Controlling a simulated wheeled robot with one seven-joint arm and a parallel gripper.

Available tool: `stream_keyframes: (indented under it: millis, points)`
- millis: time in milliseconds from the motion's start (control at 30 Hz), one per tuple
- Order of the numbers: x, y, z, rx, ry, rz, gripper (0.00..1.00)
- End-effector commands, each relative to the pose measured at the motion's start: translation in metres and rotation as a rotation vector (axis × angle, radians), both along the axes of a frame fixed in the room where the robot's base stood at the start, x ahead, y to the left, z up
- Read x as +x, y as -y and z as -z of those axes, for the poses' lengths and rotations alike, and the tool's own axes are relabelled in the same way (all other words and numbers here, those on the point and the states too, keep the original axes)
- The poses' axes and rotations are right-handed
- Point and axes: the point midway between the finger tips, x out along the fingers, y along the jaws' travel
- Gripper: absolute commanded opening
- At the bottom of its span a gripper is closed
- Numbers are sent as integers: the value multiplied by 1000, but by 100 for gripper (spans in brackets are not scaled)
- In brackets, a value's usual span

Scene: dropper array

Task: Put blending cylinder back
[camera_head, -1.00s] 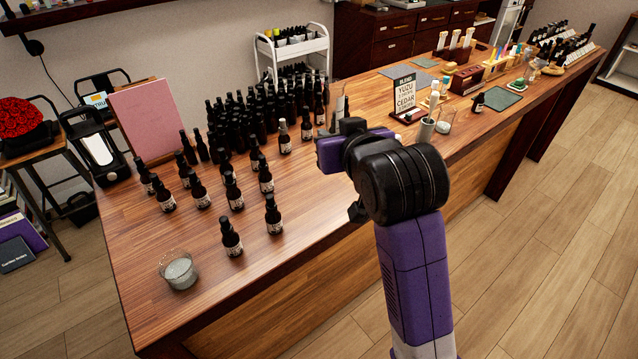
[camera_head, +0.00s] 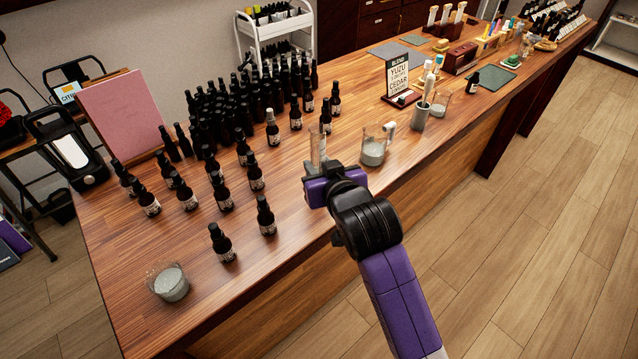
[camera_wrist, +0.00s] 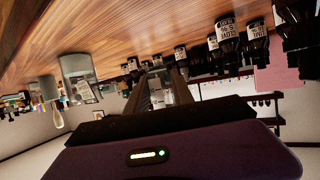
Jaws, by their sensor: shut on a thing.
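My gripper (camera_head: 322,180) is shut on the blending cylinder (camera_head: 317,146), a narrow clear glass held about upright near the counter's front edge. In the wrist view, the cylinder (camera_wrist: 158,94) shows between the two fingers. Its base is hidden by the gripper in the head view, so I cannot tell whether it touches the wood. A glass beaker with a handle and grey contents (camera_head: 373,152) stands to its right. The beaker also shows in the wrist view (camera_wrist: 78,75), where the counter appears at the top.
Dark labelled bottles (camera_head: 265,215) stand in loose rows to the left, with a dense cluster (camera_head: 225,125) behind. Another glass (camera_head: 172,284) sits at the near left corner. A grey holder with droppers (camera_head: 421,118) and a blend sign (camera_head: 397,75) stand right. The front counter strip (camera_head: 310,225) is clear.

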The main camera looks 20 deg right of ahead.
Motion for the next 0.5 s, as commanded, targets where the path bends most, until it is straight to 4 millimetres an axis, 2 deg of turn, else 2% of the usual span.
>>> stream_keyframes:
  millis: [100,267,500]
  points:
    - [0,0,14,-1,0,1,0]
    - [0,0,26,-1,0,1,0]
    - [0,0,58,0,-1,0,0]
